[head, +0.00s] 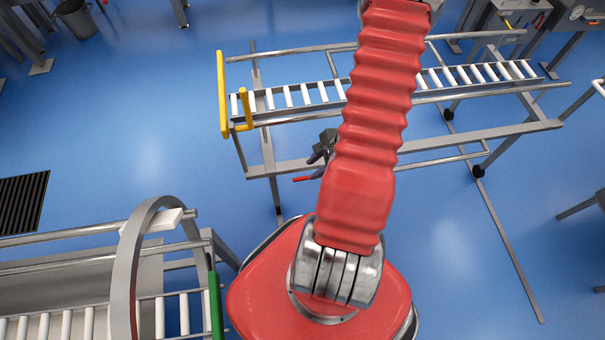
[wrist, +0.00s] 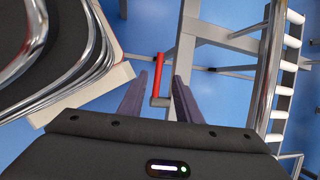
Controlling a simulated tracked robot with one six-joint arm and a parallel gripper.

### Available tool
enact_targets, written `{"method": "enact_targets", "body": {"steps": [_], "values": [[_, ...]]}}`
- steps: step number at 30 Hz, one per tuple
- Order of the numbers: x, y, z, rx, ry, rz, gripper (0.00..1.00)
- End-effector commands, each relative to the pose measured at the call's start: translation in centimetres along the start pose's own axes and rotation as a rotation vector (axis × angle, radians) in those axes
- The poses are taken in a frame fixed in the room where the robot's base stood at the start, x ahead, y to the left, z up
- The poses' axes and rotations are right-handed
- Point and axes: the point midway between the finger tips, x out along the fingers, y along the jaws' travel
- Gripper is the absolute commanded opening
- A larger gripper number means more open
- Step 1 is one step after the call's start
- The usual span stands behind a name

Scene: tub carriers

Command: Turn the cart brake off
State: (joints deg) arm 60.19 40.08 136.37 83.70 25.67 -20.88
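The cart (head: 278,118) is a metal frame with white rollers and a yellow handle (head: 222,95) at its left end. A red brake lever (head: 303,178) sticks out low on its near side. In the wrist view the red lever (wrist: 158,75) stands upright in the picture, with a grey piece at its near end. My gripper (head: 318,160) is small and partly hidden by my arm in the head view, close to the lever. In the wrist view my gripper (wrist: 160,92) is open, its dark fingers on either side of the lever with gaps visible. Contact cannot be told.
A roller conveyor (head: 85,262) with a grey ring (head: 128,265) and a green bar (head: 215,305) stands at lower left. Dark and chrome curved parts (wrist: 60,60) fill the wrist view's left. Cart rails (wrist: 268,70) run at its right. Blue floor (head: 140,150) is clear left of the cart.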

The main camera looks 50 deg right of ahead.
Motion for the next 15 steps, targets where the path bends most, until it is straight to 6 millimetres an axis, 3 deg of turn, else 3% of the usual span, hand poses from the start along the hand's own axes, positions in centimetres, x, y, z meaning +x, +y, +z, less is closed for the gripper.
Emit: {"method": "enact_targets", "body": {"steps": [15], "values": [[5.5, 0.0, 0.1, -0.001, -0.001, 0.003, 0.31]]}}
